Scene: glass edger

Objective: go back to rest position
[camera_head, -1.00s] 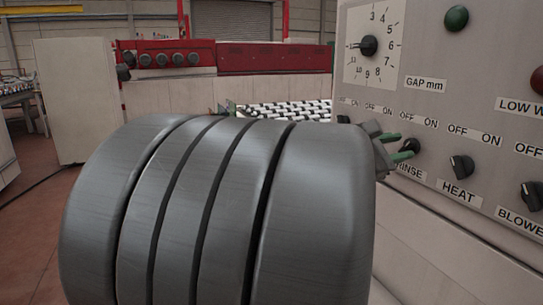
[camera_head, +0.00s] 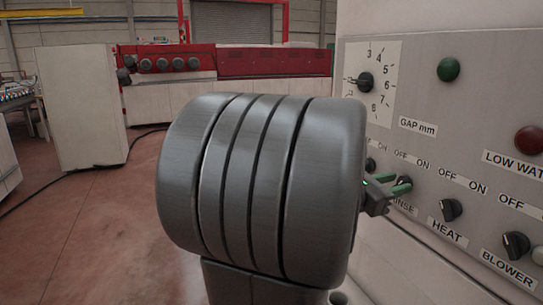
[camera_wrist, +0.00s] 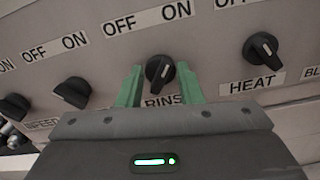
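My gripper (camera_wrist: 160,88) is open, with its two green fingers around the black RINSE knob (camera_wrist: 160,71) in the wrist view. A gap shows between the knob and each finger, and nothing is held. The fingers cover part of the RINSE label. In the head view, my gripper (camera_head: 400,187) is in front of the control panel (camera_head: 430,100), at the RINSE knob's place. My grey arm link hides part of the panel's left side there.
The HEAT knob (camera_wrist: 262,48) is right of my gripper, and two more knobs are to its left. The BLOWER knob (camera_head: 515,244) is further right in the head view. A white cabinet (camera_head: 80,105) and a red-topped machine (camera_head: 270,62) stand behind. Open floor (camera_head: 110,230) lies left.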

